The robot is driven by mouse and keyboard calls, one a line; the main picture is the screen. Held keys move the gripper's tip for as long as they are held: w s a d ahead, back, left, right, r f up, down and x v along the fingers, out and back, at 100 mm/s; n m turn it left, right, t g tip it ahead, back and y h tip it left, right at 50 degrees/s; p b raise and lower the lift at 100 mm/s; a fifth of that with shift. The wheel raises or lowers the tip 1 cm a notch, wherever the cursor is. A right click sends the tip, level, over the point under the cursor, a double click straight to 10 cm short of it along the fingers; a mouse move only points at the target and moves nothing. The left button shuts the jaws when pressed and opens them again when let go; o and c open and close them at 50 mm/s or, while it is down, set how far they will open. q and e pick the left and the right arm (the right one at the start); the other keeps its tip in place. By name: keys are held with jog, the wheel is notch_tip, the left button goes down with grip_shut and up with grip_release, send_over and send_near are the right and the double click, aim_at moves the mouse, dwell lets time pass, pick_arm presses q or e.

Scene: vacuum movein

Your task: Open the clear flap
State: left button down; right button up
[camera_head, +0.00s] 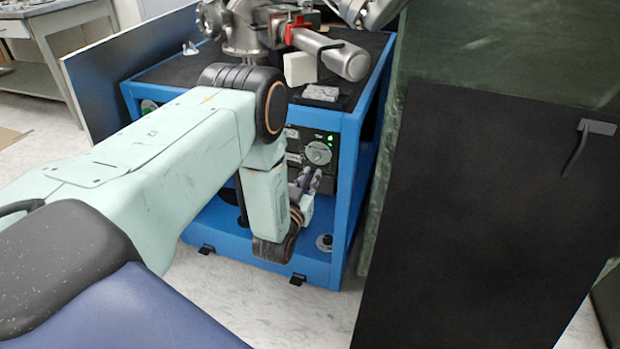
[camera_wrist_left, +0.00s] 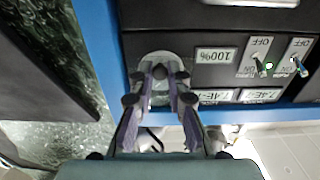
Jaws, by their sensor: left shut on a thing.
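The clear flap (camera_wrist_left: 158,66) is a round, see-through cover at the corner of a black control panel (camera_wrist_left: 190,45) in the left wrist view. In the head view the round cover (camera_head: 319,152) shows on the panel front, beside a green light. My left gripper (camera_wrist_left: 160,85) has its two fingers on either side of the flap's lower part and is shut on it. In the head view this gripper (camera_head: 312,176) is just below the cover, partly hidden by my wrist. My right gripper is not in view.
The blue frame (camera_head: 347,190) surrounds the panel. Metal vacuum parts (camera_head: 330,52) stand on its top. A large dark panel (camera_head: 480,210) stands close on the right. Toggle switches (camera_wrist_left: 262,66) sit beside the flap. A workbench (camera_head: 55,30) is at the far left.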

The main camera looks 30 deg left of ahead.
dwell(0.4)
pick_arm(q)
jog(key=shift+s+d+r+p, duration=0.1)
jog(key=shift+s+r+p, duration=0.2)
jog(key=shift+p, duration=0.65)
notch_tip(320, 180, up, 12)
jog(key=s+g+h+p, duration=0.1)
jog(key=g+h+p, duration=0.2)
jog(key=g+p, duration=1.1)
jog(key=p, duration=1.6)
jog(key=shift+d+f+g+h, duration=0.15)
jog(key=shift+f+g+h, duration=0.15)
jog(key=shift+h, duration=0.1)
jog(key=shift+w+r+g+b, duration=0.2)
jog(key=shift+r+g+b, duration=0.1)
jog(key=shift+r+g, duration=0.1)
